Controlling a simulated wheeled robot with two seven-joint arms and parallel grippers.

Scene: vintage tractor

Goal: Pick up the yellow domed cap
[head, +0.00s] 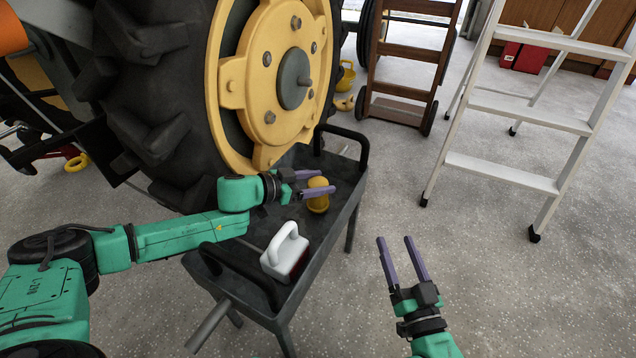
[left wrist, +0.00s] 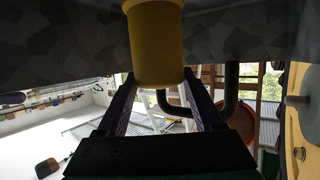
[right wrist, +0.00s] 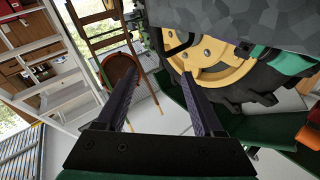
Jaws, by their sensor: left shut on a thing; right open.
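The yellow domed cap (head: 318,196) is in the dark metal tray cart (head: 337,222) beside the tractor wheel. My left gripper (head: 319,186) is shut on the cap, with one finger on each side of it. In the left wrist view the cap (left wrist: 155,45) shows as a yellow cylinder between the fingertips. Whether it touches the tray floor I cannot tell. My right gripper (head: 396,262) is open and empty over the floor, right of the cart; its fingers also show apart in the right wrist view (right wrist: 135,95).
A white box with a handle (head: 287,253) stands in the cart near the cap. The large tractor wheel (head: 270,85) rises behind the cart. A white stepladder (head: 515,110) and a brown hand truck (head: 408,65) stand at the back.

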